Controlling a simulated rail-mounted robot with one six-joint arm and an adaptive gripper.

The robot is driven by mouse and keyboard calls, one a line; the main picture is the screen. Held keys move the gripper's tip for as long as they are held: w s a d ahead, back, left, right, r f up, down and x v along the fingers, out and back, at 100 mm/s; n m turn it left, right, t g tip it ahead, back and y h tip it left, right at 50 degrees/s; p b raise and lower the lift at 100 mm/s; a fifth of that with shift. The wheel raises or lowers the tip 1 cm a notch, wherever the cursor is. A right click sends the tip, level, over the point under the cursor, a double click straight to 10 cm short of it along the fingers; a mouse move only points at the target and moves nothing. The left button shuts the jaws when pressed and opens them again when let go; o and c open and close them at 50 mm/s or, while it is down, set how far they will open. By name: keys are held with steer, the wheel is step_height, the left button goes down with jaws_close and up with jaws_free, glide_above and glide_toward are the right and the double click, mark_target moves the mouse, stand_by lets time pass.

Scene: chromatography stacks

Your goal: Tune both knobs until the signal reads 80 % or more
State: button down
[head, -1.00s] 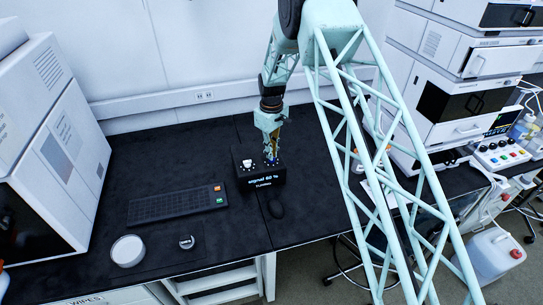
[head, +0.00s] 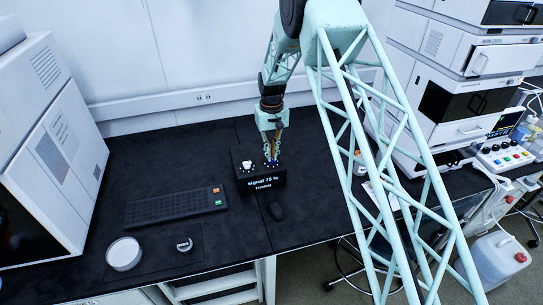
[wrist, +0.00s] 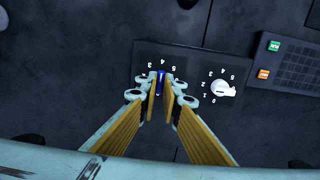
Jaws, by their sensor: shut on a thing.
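The black tuning box (head: 262,183) stands on the dark bench, and its front display reads "signal 75 %" with "TUNING" below. It carries a blue knob and a white knob. My gripper (head: 271,160) reaches down onto the box from above. In the wrist view my gripper (wrist: 162,88) is shut on the blue knob (wrist: 161,80), whose numbered dial is partly hidden by the fingers.
A black keypad (head: 175,206) with orange and green keys lies left of the box. A white round dish (head: 124,253) is at the front left. White instrument stacks stand at both sides.

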stand_by(0.3)
steer(key=c, duration=2.8)
jaws_free()
steer(key=shift+r, duration=0.1)
steer(key=shift+r, duration=5.9)
